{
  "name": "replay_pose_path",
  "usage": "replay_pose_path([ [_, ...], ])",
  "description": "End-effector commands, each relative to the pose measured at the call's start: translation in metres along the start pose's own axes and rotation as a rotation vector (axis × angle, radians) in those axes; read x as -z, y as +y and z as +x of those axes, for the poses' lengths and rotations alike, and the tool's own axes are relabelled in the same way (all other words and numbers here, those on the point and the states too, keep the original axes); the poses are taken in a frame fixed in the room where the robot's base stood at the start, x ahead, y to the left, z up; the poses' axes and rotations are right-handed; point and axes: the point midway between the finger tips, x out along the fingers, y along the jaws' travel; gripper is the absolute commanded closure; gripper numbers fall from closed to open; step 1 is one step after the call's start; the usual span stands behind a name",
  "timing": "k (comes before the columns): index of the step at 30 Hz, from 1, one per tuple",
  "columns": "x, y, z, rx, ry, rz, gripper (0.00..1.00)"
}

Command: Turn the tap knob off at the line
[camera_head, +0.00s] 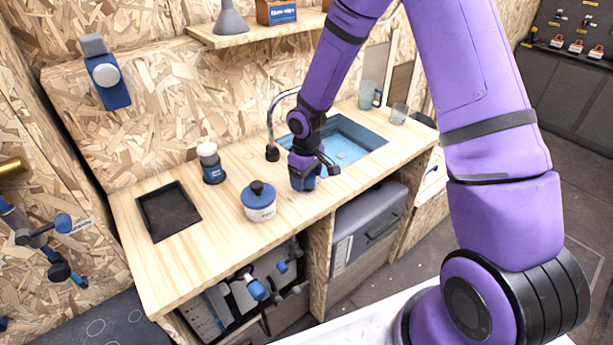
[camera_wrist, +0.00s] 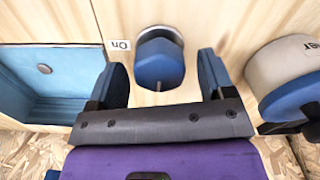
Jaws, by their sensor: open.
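The tap knob (camera_wrist: 159,62) is blue on a round grey base in the wrist view, set in the wooden counter. A small white "On" label (camera_wrist: 120,44) lies just left of it, upside down in this view. No "off" line shows. My gripper (camera_wrist: 163,78) is open, with one finger on each side of the knob and a gap on both sides. In the head view my gripper (camera_head: 303,178) is low over the counter in front of the sink and hides the knob. The curved tap (camera_head: 271,122) stands behind it.
The blue sink (camera_head: 352,140) is right of my gripper. A white jar with a blue lid (camera_head: 261,207) is close on its left; the jar also shows in the wrist view (camera_wrist: 268,75). A dark tray (camera_head: 168,211) and a blue-white bottle (camera_head: 211,165) stand further left.

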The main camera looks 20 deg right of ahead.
Motion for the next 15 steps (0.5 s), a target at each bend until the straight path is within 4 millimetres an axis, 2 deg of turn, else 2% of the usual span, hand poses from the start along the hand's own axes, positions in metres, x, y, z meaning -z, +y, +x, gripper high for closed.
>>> replay_pose_path([
  [5, 0.001, 0.0, -0.015, -0.001, 0.003, 0.002, 0.25],
  [15, 0.001, 0.001, -0.077, -0.002, 0.004, 0.001, 0.25],
])
